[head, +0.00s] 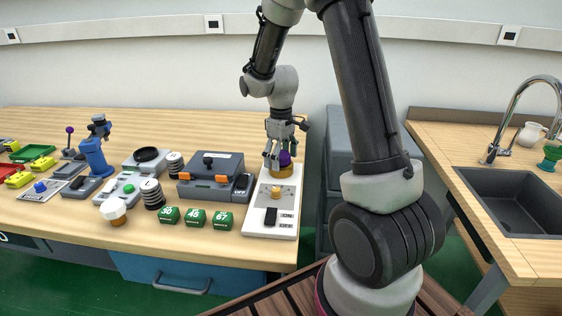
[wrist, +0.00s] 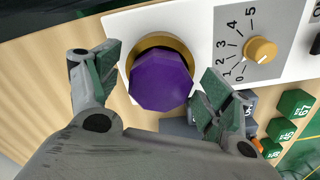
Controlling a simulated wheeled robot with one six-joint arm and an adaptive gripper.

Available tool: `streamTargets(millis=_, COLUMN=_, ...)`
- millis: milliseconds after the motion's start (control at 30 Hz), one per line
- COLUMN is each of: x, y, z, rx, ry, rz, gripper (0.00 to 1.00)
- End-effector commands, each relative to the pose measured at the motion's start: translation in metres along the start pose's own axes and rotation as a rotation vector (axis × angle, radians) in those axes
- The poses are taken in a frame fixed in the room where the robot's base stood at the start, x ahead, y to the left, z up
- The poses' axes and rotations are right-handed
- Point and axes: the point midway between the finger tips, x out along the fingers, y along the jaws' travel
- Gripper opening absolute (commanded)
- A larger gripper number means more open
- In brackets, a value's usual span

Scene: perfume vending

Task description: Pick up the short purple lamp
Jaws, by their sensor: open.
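The short purple lamp (wrist: 160,80) is a faceted purple piece on a round gold base, set in a white panel (wrist: 190,22). In the head view the lamp (head: 285,158) stands at the far end of the white panel (head: 262,222), partly hidden by my gripper. My gripper (head: 277,150) is directly above it, pointing down. In the wrist view my gripper (wrist: 158,75) is open, with one green-padded finger on each side of the lamp. I see no finger closed on it; whether one touches is unclear.
The panel also bears a gold knob (wrist: 260,50) with a number scale and a black switch (head: 270,216). Green numbered blocks (head: 195,217) and a grey device with orange parts (head: 210,172) stand to the left. A sink (head: 515,200) is at the right.

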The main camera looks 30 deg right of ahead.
Motion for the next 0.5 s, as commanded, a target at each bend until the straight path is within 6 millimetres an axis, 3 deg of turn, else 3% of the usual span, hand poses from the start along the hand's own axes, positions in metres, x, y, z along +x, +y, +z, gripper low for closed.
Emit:
streamTargets(millis=33, x=-0.0001, y=0.0000, z=0.0000, rx=0.000, ry=0.000, rz=0.000, gripper=0.76)
streamTargets(millis=300, x=-0.0003, y=0.0000, z=0.0001, rx=0.000, ry=0.000, rz=0.000, gripper=0.28)
streamTargets(millis=500, x=-0.0004, y=0.0000, z=0.0001, rx=0.000, ry=0.000, rz=0.000, gripper=0.28)
